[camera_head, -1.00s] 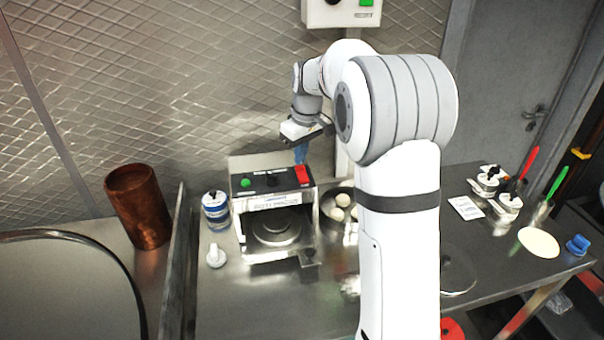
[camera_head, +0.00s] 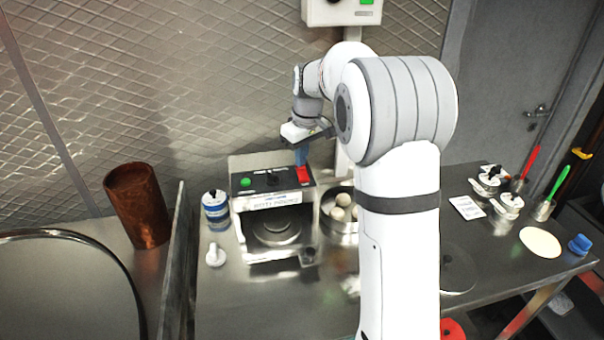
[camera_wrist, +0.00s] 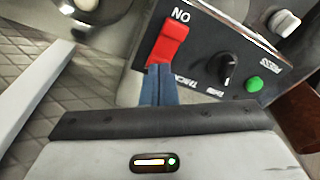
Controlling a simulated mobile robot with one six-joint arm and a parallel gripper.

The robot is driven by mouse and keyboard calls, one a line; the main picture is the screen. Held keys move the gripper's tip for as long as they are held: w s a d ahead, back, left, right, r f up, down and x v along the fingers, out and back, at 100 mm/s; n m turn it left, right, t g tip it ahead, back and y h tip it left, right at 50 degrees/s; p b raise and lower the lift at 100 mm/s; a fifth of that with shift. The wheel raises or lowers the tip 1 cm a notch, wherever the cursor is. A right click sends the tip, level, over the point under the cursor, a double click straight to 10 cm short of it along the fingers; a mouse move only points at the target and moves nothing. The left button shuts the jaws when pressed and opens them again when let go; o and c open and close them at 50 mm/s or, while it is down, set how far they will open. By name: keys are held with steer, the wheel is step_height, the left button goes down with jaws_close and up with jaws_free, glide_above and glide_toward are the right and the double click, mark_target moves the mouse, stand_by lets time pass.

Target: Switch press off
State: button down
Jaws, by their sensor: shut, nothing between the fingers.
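The press (camera_head: 275,205) is a metal box with a black control panel on top. Its red rocker switch (camera_head: 303,175) is at the panel's right end in the head view. In the wrist view the red switch (camera_wrist: 168,45) has a label reading "ON" beside its far end. My gripper (camera_head: 301,161) is shut and empty, its blue fingers pointing down. In the wrist view my fingertips (camera_wrist: 160,69) are at the switch's near end, touching or almost touching it; I cannot tell which. The fingers hide a little of that end.
A black knob (camera_wrist: 228,70) and a green button (camera_wrist: 254,84) are on the same panel. A bowl of dough balls (camera_head: 339,222) stands right of the press, a blue-and-white can (camera_head: 215,208) left. The textured metal wall (camera_head: 200,80) is close behind.

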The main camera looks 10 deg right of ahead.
mark_target(301, 168)
steer(key=shift+f, duration=0.45)
steer(key=shift+r+p, duration=2.45)
steer(key=shift+r, duration=1.15)
steer(key=shift+s+f, duration=0.15)
